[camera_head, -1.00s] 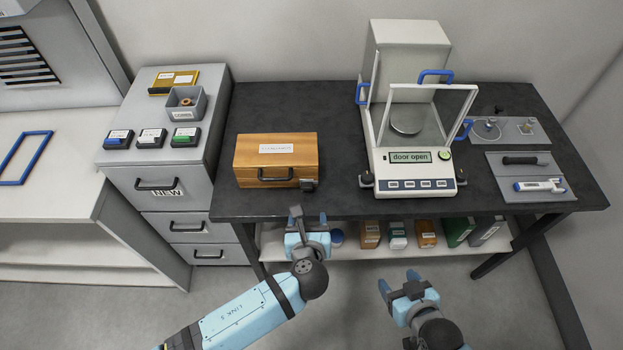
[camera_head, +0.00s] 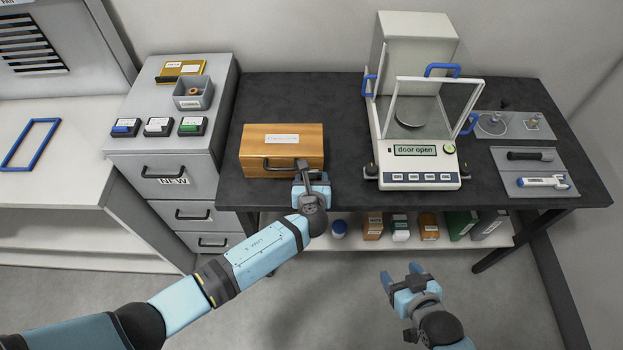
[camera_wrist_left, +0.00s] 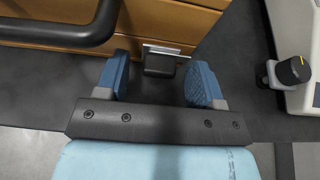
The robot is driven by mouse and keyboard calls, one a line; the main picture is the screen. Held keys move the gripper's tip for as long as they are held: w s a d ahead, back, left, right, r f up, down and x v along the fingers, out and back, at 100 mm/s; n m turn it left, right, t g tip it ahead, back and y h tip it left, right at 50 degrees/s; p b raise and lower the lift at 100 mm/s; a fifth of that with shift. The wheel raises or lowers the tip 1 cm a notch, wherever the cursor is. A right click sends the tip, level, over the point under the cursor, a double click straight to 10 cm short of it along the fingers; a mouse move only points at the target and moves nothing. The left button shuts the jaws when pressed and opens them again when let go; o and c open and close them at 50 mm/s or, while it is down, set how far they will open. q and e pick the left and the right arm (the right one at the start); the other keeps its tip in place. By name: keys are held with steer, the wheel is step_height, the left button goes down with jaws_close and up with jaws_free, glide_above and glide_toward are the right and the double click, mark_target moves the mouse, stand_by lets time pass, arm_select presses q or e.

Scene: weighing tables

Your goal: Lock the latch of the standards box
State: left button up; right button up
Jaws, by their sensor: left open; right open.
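The standards box (camera_head: 281,143) is a closed wooden case with a white label and a dark front handle, standing near the front edge of the dark table. My left gripper (camera_head: 311,176) is at the box's front right corner and hides the latch in the head view. In the left wrist view the latch (camera_wrist_left: 160,64) is a dark block on a metal plate on the box front (camera_wrist_left: 175,20). The open fingers of my left gripper (camera_wrist_left: 157,82) stand on either side of it, apart from it. My right gripper (camera_head: 404,276) is open and empty in front of the table.
A balance (camera_head: 417,180) reading "door open" stands right of the box. Its dark knob (camera_wrist_left: 294,70) shows in the left wrist view. A grey cabinet (camera_head: 168,180) stands to the left. Bottles and boxes (camera_head: 400,228) stand on the lower shelf.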

arm_select(q)
steer(key=c, duration=0.9)
steer(key=shift+c, duration=0.2)
steer(key=n+h, duration=0.1)
steer(key=n+h+b, duration=0.1)
steer(key=shift+a+f+n, duration=0.15)
steer(key=shift+a+n, duration=0.1)
steer(key=shift+n, duration=0.05)
steer(key=shift+a+n+h+b, duration=0.1)
steer(key=shift+n+h+b, duration=0.2)
steer(key=shift+n+b, duration=0.45)
steer(key=shift+n+t+h+b, duration=0.25)
steer(key=shift+t+h+b, duration=0.05)
steer(key=shift+b, duration=0.2)
